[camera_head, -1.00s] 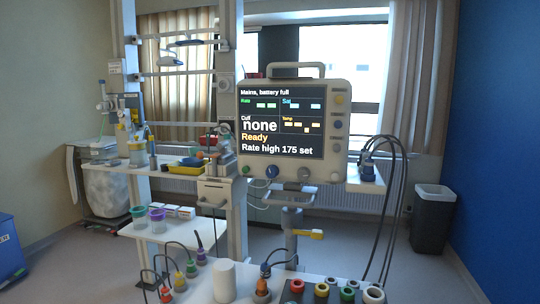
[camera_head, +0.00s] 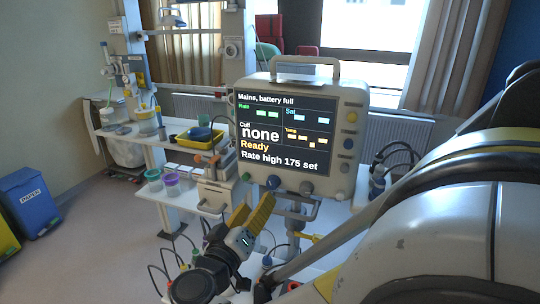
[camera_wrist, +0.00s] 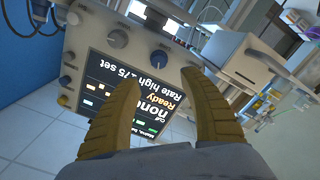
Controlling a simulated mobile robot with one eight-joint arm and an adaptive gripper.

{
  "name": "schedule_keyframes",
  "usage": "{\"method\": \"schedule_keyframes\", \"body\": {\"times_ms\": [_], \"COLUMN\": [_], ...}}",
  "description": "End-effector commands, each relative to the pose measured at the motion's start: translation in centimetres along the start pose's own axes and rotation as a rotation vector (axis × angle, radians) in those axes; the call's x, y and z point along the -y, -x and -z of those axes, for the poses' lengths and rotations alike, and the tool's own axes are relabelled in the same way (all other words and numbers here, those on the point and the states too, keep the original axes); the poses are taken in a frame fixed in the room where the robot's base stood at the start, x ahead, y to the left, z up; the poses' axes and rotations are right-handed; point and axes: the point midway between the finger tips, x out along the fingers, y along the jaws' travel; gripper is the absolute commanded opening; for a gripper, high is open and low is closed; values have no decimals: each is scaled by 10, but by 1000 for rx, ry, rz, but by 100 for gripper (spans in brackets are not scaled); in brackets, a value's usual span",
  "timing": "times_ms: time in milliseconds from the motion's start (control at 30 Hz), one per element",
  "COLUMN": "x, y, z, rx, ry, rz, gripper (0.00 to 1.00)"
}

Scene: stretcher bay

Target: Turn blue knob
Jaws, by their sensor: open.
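The monitor (camera_head: 290,85) has a lit screen and knobs along its bottom edge and right side. A blue knob (camera_head: 273,182) sits on the bottom edge between a green knob (camera_head: 246,177) and a grey knob (camera_head: 306,187). In the wrist view, where the monitor appears upside down, the blue knob (camera_wrist: 158,57) lies beyond the gap between my fingertips. A second bluish knob (camera_head: 349,143) is on the right side, under a yellow one (camera_head: 352,117). My gripper (camera_head: 254,204), with yellow fingers, is open and empty, just below the blue knob in the head view, apparently not touching it.
A handle bar (camera_head: 290,212) runs under the monitor. A cabinet shelf with a yellow tray (camera_head: 195,140) and cups (camera_head: 170,180) stands to the left. Cables and a connector (camera_head: 377,182) hang at right. Colored plugs and cables lie below, partly hidden by my arm.

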Motion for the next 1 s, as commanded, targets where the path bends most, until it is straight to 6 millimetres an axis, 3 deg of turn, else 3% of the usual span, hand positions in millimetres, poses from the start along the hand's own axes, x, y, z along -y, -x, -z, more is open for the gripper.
{"method": "schedule_keyframes", "body": {"times_ms": [500, 700, 933, 967, 1000], "x": [0, 0, 0, 0, 0], "y": [-91, -103, -104, -104, -104], "z": [-3, -2, -2, -2, -2], "rx": [5, 4, 4, 4, 4], "ry": [2, 2, 2, 2, 2], "rz": [-2, 0, 0, 0, 0], "gripper": [52, 52, 52, 47, 35]}}
